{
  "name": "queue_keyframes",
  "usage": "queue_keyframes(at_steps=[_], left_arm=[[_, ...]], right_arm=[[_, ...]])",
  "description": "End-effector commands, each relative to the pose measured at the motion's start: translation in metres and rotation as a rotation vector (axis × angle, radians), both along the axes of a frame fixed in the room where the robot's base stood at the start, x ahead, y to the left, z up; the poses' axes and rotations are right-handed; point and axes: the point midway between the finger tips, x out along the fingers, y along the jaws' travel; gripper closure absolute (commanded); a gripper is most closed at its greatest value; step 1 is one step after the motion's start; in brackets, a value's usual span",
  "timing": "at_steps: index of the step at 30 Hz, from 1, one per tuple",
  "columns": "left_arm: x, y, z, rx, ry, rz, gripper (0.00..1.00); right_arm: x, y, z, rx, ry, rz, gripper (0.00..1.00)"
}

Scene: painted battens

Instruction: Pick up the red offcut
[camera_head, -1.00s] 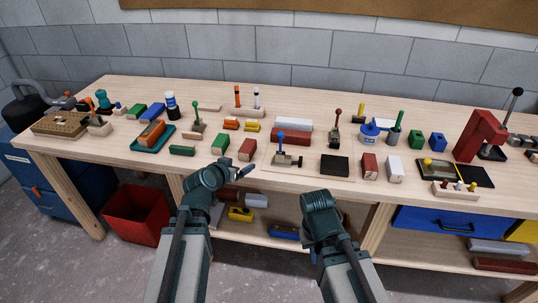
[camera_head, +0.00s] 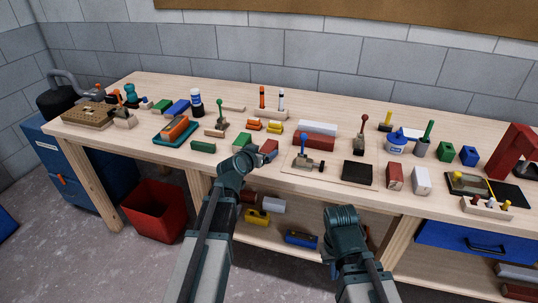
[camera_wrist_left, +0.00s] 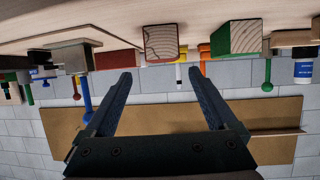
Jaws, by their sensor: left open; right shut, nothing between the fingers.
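A short red block with a bare wood end (camera_wrist_left: 161,42) is above the gap between my left fingers in the left wrist view, where the bench is at the top. In the head view this red block (camera_head: 269,146) is at the bench's front edge, partly hidden by my left gripper (camera_head: 262,158). My left gripper is open and empty, its fingers (camera_wrist_left: 162,85) apart and short of the block. Another short red block (camera_head: 394,177) stands beside a white one further right. My right gripper (camera_head: 342,215) is low in front of the bench, its fingertips not clearly visible.
A green block (camera_wrist_left: 238,38) is close beside the red one. A clamp with a blue handle (camera_head: 305,162) stands right of them. A long red batten (camera_head: 315,141) lies behind. A black pad (camera_head: 357,172) lies further right. A red bin (camera_head: 153,209) is on the floor.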

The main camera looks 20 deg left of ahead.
Motion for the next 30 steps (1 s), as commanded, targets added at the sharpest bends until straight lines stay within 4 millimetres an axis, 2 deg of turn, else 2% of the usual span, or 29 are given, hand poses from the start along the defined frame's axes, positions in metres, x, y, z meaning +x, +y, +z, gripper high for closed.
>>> queue_keyframes(at_steps=[7,17,24,26,30], left_arm=[[0.007,0.0,-0.003,0.001,0.0,0.0,0.09],[0.048,0.0,-0.021,0.001,0.001,0.0,0.09],[0.049,-0.001,-0.02,0.0,0.001,0.0,0.09],[0.049,-0.001,-0.02,0.0,0.001,0.0,0.18],[0.049,-0.001,-0.02,0.0,0.001,0.0,0.43]], right_arm=[[0.0,0.0,-0.003,0.0,0.0,0.0,1.0],[0.0,0.0,-0.021,0.0,0.0,0.0,1.0],[0.0,0.0,-0.02,0.0,0.0,0.0,1.0],[0.0,0.0,-0.02,0.0,0.0,0.0,1.0],[0.0,0.0,-0.02,0.0,0.0,0.0,1.0]])
